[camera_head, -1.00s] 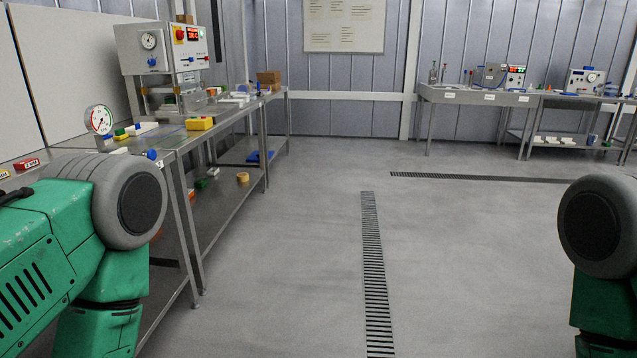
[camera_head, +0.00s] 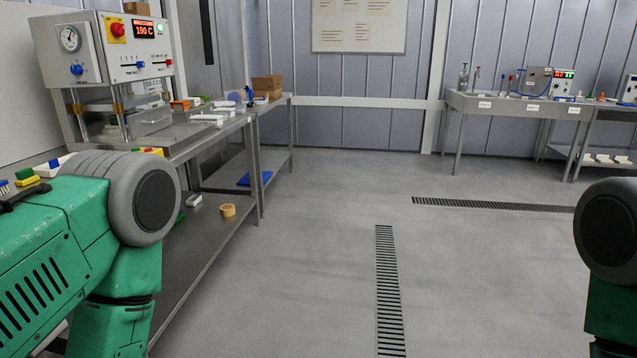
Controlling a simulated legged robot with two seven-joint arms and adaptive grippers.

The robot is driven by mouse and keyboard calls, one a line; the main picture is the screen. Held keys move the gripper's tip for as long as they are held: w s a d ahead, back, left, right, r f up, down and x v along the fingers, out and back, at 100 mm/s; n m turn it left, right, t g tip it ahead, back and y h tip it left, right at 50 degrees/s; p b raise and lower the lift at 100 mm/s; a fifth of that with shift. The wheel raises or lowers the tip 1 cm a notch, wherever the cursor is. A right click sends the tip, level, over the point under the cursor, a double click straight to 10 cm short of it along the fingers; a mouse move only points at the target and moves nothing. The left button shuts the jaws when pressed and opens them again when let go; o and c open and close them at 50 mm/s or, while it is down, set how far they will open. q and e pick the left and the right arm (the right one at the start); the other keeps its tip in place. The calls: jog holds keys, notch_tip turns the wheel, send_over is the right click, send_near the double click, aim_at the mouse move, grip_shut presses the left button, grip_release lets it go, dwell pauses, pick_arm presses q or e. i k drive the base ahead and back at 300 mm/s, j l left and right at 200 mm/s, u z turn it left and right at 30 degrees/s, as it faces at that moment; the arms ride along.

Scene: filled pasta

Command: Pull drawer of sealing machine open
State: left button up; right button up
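The sealing machine (camera_head: 112,48) stands on the steel bench at the upper left. It is a white box with a gauge, a red knob, blue levers and a red display reading 190 C. Below its head, a clear and metal drawer-like part (camera_head: 150,120) sits between brass posts; I cannot tell how far it is pulled out. My green left arm covers the bench in front of it. Neither of my grippers shows; only the upper parts of my arms are in view, at the left and right edges.
The steel bench (camera_head: 228,128) runs along the left, with a tape roll (camera_head: 227,210) on its lower shelf. A cardboard box (camera_head: 267,86) stands farther back. Another bench (camera_head: 500,103) with devices is at the back right. The floor (camera_head: 300,260) in the middle is clear, with a drain grate (camera_head: 390,290).

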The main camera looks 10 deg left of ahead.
aim_at(145, 122)
jog(key=i+u, duration=0.25)
jog(key=i, duration=0.45)
jog(key=i+u, duration=0.2)
jog(key=i, duration=0.45)
jog(key=i+l+u, duration=0.25)
jog(key=i, duration=0.4)
